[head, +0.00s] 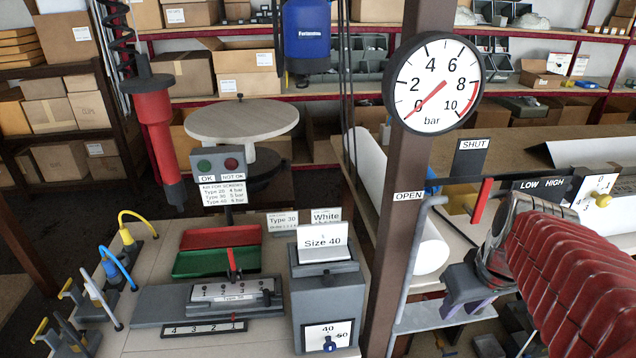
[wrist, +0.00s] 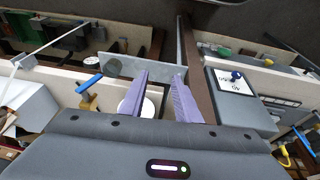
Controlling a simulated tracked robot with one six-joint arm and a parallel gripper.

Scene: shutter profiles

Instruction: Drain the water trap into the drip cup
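My gripper (head: 468,314) is at the lower right of the head view, pointing down by the post. In the wrist view its two purple fingers (wrist: 163,78) stand apart with nothing held between them. A white round thing (wrist: 148,107), possibly the drip cup, shows partly behind the left finger. To its left is a brass-coloured fitting with a blue handle (wrist: 88,84), possibly the water trap's drain. A small brass-coloured part (head: 441,342) shows below my gripper in the head view. I cannot clearly make out the trap's bowl or any water.
A brown post (head: 391,200) carries a pressure gauge (head: 437,83), its needle near 0. A red lever (head: 481,201) hangs below the SHUT sign. A grey pipe (head: 411,270) runs beside the post. A magazine marked Size 40 (head: 325,285) stands left of the post.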

